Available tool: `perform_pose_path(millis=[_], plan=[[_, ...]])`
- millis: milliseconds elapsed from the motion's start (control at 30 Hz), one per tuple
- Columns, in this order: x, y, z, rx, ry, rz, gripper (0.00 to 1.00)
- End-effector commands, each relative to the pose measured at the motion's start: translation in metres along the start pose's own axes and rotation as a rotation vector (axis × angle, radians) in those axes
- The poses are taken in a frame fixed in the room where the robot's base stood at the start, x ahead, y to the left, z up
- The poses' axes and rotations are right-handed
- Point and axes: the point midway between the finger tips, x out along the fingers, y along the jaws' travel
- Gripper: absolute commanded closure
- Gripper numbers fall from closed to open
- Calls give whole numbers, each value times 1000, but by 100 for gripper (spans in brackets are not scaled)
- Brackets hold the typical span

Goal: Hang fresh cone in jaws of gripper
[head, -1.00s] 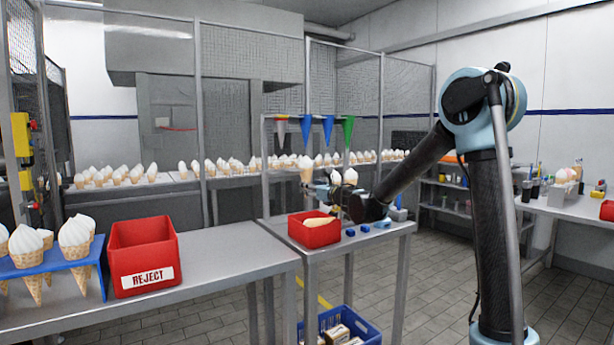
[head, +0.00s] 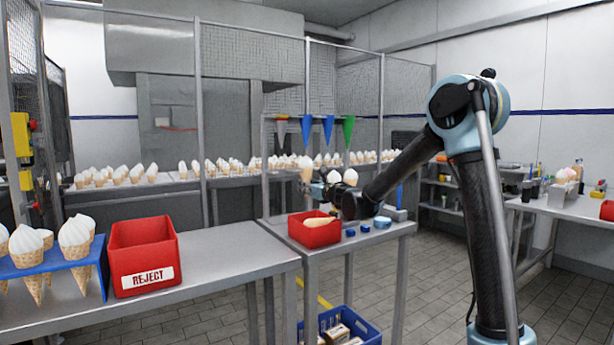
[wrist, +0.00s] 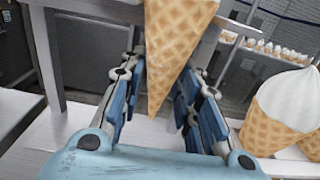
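A waffle cone with a white top (head: 306,170) is upright beneath the coloured, tapered pieces of a rack. In the wrist view the waffle cone (wrist: 178,45) points tip-down between the fingers of my gripper (wrist: 163,85). The blue finger pads flank it closely on both sides, so my gripper looks shut on it. Its top is cut off in that view. The tapered pieces include two blue ones (head: 306,128) (head: 328,129) and a green one (head: 348,131).
Another white-topped cone (wrist: 285,105) stands close to the right of my gripper. A red box (head: 314,232) holding a cone sits on the near table. A red reject bin (head: 142,248) and a blue holder with cones (head: 80,265) are at left. Many cones line the back counter.

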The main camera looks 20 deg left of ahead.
Motion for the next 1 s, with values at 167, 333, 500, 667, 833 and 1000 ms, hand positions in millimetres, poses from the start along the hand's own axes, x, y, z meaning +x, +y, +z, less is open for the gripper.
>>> perform_pose_path(millis=[167,333,500,667,833,1000], plan=[[0,0,0,0,0,0,81],[0,0,3,0,0,0,81],[0,0,8,0,0,0,81],[0,0,9,0,0,0,81],[0,0,9,0,0,0,81],[-3,0,9,0,0,0,81]])
